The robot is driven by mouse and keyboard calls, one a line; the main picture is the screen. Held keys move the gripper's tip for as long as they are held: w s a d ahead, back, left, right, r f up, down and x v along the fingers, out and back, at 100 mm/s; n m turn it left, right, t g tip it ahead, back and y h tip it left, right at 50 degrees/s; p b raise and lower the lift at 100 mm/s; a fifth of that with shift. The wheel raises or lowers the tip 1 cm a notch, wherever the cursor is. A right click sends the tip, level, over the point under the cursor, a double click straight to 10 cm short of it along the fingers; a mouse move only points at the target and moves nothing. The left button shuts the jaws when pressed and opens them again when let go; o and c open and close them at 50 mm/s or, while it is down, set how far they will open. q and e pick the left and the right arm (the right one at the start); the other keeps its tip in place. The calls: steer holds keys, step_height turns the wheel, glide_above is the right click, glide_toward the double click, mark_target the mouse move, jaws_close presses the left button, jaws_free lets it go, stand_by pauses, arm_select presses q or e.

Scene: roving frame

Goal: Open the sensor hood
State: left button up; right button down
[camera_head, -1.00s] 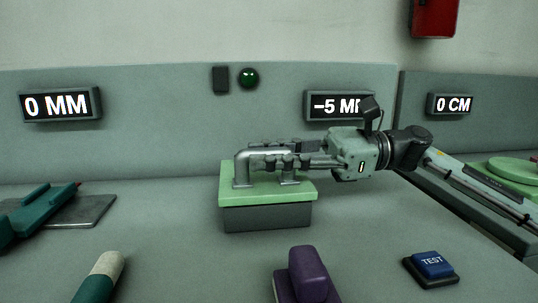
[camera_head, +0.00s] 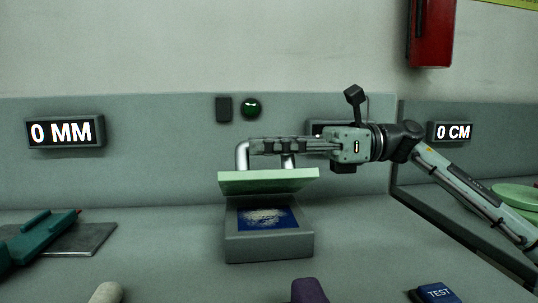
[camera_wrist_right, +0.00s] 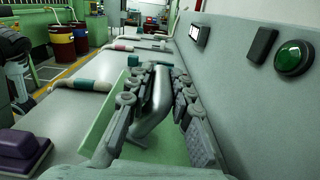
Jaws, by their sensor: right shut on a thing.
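The sensor hood is a pale green lid (camera_head: 268,182) with a bent metal handle (camera_head: 243,158) on top. It is raised above its grey box base (camera_head: 268,246), leaving a gap at the front. A blue panel with a pale speckled patch (camera_head: 268,217) shows inside the base. My right gripper (camera_head: 258,147) is shut on the handle, coming in from the right. In the right wrist view the handle (camera_wrist_right: 157,100) stands between its padded fingers, above the green lid (camera_wrist_right: 100,125). Whether the lid's rear edge touches the base is hidden.
A blue TEST button (camera_head: 436,292) and a purple object (camera_head: 309,291) are at the front. A teal object (camera_head: 38,240) lies at the left. A dark green lamp (camera_head: 251,108) and a "0 MM" display (camera_head: 64,132) are on the back panel.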

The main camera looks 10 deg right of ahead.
steer(key=shift+w+r+m, duration=0.15)
steer(key=shift+w+m, duration=0.35)
steer(key=c, duration=1.4)
jaws_free()
steer(key=shift+w, duration=0.1)
steer(key=shift+d, duration=0.1)
steer(key=d, duration=1.2)
steer(key=shift+c, duration=0.2)
